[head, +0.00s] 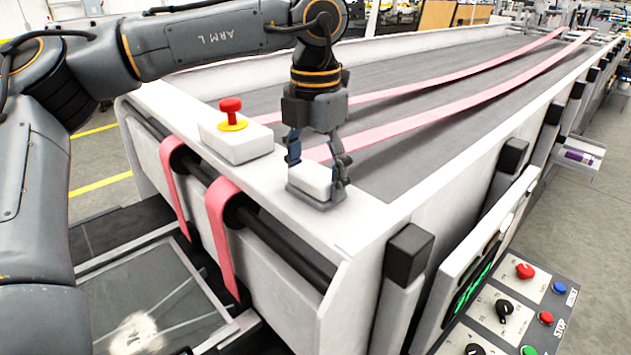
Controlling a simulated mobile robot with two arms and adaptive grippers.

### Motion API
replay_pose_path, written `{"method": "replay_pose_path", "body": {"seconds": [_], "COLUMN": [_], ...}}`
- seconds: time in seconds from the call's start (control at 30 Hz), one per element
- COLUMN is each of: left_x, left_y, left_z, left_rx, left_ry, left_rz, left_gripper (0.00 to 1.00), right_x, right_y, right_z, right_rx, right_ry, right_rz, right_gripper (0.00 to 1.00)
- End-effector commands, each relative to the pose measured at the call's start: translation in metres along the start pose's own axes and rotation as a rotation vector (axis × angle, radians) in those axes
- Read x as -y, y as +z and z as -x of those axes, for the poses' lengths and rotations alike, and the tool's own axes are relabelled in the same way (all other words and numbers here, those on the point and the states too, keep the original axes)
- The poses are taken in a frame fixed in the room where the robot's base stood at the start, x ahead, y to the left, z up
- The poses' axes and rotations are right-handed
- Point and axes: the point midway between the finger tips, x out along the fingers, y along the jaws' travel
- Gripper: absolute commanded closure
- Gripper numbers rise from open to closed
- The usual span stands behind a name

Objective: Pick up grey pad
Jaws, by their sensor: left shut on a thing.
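My left gripper (318,165) points down over the near white edge of the folder gluer. Its fingers are shut on a small block (311,181) with a white top and a grey lower part, which looks like the grey pad. The block is at the machine's white top ledge (357,226). I cannot tell whether it rests on the ledge or is just clear of it. My right gripper is not in view.
A white box with a red emergency button (231,112) stands left of the gripper. Pink belts (470,82) run along the grey machine bed. A control panel (515,305) with knobs and buttons is at the lower right. Black posts (408,254) line the right side.

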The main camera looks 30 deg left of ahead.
Motion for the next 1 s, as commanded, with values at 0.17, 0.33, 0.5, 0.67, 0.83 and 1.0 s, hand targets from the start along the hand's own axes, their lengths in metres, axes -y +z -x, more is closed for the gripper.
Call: {"method": "replay_pose_path", "body": {"seconds": [0.17,0.33,0.5,0.67,0.83,1.0], "left_x": [0.0,0.0,0.0,0.017,0.05,0.09], "left_y": [0.0,0.0,0.001,-0.003,-0.013,-0.025], "left_z": [-0.001,0.002,0.017,0.045,0.085,0.108], "left_rx": [-0.002,-0.001,0.002,0.004,0.003,0.002], "left_ry": [0.0,0.001,0.001,0.002,0.002,0.004], "left_rz": [0.0,0.001,0.002,-0.004,-0.004,-0.004], "left_gripper": [0.57,0.57,0.57,0.57,0.57,0.57], "right_x": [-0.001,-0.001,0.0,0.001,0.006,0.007], "right_y": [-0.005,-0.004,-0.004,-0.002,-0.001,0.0], "right_z": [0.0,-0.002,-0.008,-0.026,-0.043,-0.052], "right_rx": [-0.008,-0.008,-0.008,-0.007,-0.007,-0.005], "right_ry": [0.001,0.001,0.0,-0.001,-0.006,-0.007], "right_rz": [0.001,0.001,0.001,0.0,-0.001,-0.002], "right_gripper": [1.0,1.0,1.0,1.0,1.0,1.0]}}
